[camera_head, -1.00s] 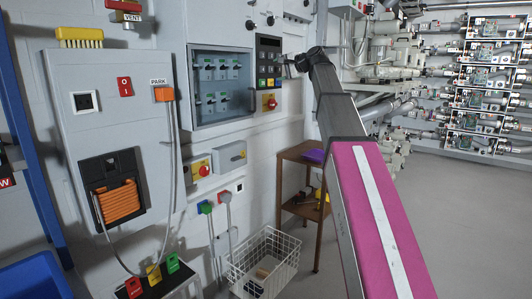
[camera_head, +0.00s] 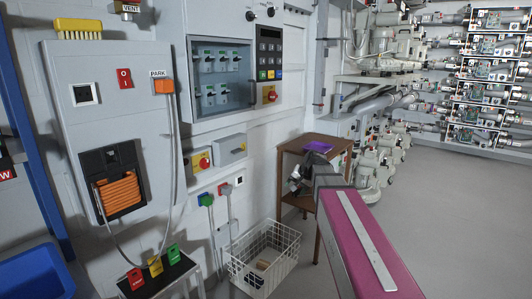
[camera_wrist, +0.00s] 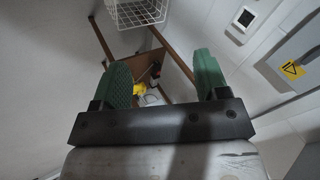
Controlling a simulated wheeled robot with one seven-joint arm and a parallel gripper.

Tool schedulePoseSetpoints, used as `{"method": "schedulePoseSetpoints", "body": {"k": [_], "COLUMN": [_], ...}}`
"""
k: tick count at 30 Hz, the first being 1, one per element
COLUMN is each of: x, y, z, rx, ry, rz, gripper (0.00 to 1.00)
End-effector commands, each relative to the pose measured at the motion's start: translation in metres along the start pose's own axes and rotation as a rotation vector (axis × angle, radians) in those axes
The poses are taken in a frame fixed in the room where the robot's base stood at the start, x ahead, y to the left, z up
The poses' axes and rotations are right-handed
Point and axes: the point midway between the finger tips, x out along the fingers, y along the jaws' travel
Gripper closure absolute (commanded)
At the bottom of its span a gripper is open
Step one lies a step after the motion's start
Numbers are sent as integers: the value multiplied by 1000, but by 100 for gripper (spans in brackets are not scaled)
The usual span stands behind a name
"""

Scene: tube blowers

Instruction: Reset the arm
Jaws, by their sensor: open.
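My arm (camera_head: 375,245), with a magenta cover and a pale stripe, reaches in from the lower right in the head view. Its dark end (camera_head: 300,178) is in front of the small brown wooden table. In the wrist view, my gripper (camera_wrist: 163,75) has two green fingers spread apart with nothing between them. The table's shelf, with a yellow item (camera_wrist: 139,89), shows beyond the fingers, apart from them.
A white wire basket (camera_head: 265,262) stands on the floor left of the wooden table (camera_head: 327,142). A glass-fronted cabinet (camera_head: 220,78) and switch panels line the wall. Racks of equipment (camera_head: 485,75) stand at the back right. The floor at the right is clear.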

Motion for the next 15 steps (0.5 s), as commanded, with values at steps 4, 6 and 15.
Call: {"method": "schedulePoseSetpoints", "body": {"k": [4, 6, 15], "x": [29, 40, 69], "y": [50, 72, 158], "z": [52, 73, 167], "rx": [-65, -97, -243], "ry": [-64, -95, -243], "rz": [107, 154, 339], "gripper": [32, 32, 32]}}
